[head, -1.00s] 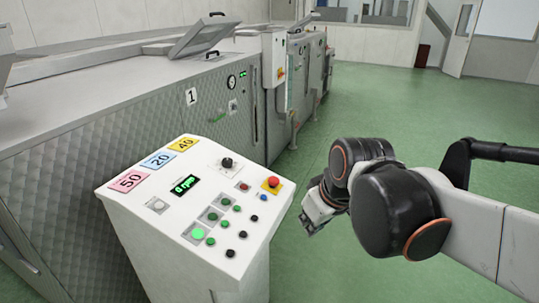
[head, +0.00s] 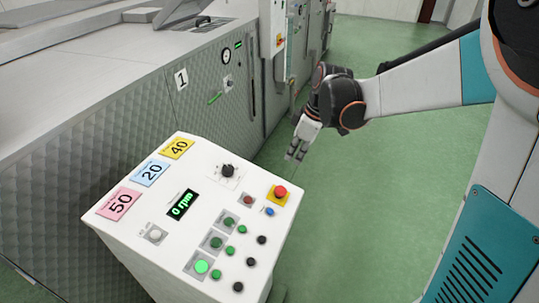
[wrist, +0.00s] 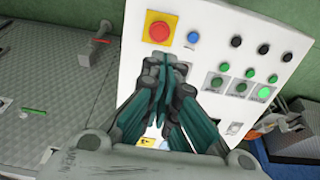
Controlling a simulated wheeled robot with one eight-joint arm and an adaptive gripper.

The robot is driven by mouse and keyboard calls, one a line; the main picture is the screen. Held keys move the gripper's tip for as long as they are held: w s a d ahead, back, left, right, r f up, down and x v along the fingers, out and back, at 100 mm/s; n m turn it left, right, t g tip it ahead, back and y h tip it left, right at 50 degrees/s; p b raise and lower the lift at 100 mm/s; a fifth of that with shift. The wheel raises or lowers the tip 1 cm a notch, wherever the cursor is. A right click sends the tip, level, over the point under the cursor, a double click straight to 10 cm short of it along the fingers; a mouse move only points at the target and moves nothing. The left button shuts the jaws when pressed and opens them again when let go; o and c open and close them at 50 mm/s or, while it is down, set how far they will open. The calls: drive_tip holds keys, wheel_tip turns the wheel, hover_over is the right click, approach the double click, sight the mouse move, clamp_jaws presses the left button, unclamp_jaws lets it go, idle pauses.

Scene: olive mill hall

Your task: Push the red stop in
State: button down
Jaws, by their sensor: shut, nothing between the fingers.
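The red stop (head: 280,191) is a round mushroom button on a yellow square plate near the right edge of the white sloped panel (head: 150,210). In the wrist view the red stop (wrist: 159,31) shows just beyond my fingertips, at the panel's upper left. My gripper (head: 297,152) is shut and empty. It hangs in the air above and beyond the panel's far right edge, apart from the button in the head view. In the wrist view my gripper (wrist: 167,62) covers part of the panel below the button.
A blue button (head: 269,211) and a small red button (head: 248,200) sit close to the stop. A black knob (head: 227,170), a display reading 0 rpm (head: 182,204) and several green and black buttons fill the panel. A large metal machine (head: 120,100) stands behind; green floor is open at right.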

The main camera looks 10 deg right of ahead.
sight(278, 188)
drive_tip(key=shift+w, duration=0.3)
drive_tip(key=b+x, duration=0.1)
drive_tip(key=x, duration=1.2)
drive_tip(key=shift+a+f+b, duration=0.1)
drive_tip(key=shift+f+b, duration=0.2)
drive_tip(key=shift+f, duration=0.2)
